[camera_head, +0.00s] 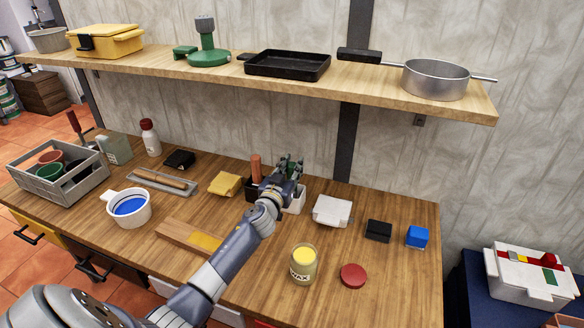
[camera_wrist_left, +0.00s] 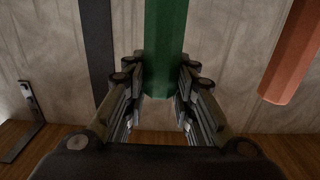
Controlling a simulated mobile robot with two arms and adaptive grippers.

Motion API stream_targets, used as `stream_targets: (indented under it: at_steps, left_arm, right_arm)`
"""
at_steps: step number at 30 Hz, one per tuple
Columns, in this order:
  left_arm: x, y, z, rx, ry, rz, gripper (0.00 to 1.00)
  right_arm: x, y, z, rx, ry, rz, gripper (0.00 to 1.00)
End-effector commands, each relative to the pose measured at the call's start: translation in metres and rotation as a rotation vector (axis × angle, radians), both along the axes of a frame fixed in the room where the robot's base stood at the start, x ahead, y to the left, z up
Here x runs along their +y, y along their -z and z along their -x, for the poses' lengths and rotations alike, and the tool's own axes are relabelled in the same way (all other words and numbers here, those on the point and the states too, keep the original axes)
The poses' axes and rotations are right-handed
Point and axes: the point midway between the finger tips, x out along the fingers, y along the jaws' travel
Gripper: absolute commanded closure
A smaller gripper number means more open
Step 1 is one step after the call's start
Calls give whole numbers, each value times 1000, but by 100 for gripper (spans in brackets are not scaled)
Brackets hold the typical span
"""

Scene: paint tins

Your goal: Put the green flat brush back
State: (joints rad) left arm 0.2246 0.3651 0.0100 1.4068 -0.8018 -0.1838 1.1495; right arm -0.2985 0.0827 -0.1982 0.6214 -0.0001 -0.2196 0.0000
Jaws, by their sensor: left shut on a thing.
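The green brush handle (camera_wrist_left: 165,45) stands upright between the fingers of my left gripper (camera_wrist_left: 160,82) in the wrist view. In the head view my left gripper (camera_head: 289,166) is shut on it, near the back of the bench, and mostly covers it. The bristles are hidden in both views. Just below and behind the gripper are a black holder part (camera_head: 251,189) and a white one (camera_head: 298,201), partly hidden by my arm. An orange-red handle (camera_head: 256,168) rises from the black part, left of the gripper. I cannot tell whether the green brush is inside the holder. My right gripper is out of view.
A wax tin (camera_head: 303,264) and a red lid (camera_head: 353,276) stand right of my forearm. A white box (camera_head: 332,211), a black block (camera_head: 378,231) and a blue block (camera_head: 417,236) sit farther right. A shelf (camera_head: 210,72) overhangs the back. The right front of the bench is clear.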

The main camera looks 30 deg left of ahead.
Motion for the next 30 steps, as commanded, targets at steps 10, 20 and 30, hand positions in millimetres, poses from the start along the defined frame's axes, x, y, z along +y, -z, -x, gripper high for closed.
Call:
stream_targets:
  at_steps: [10, 20, 30]
  left_arm:
    - [0, 1, 0, 0, 0, 1, 55]
    - [-1, 4, 7, 2, 0, -1, 55]
    - [-13, 2, 68, 2, 1, 1, 55]
  right_arm:
    - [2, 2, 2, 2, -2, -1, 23]
    - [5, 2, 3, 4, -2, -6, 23]
    - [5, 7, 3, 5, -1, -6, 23]
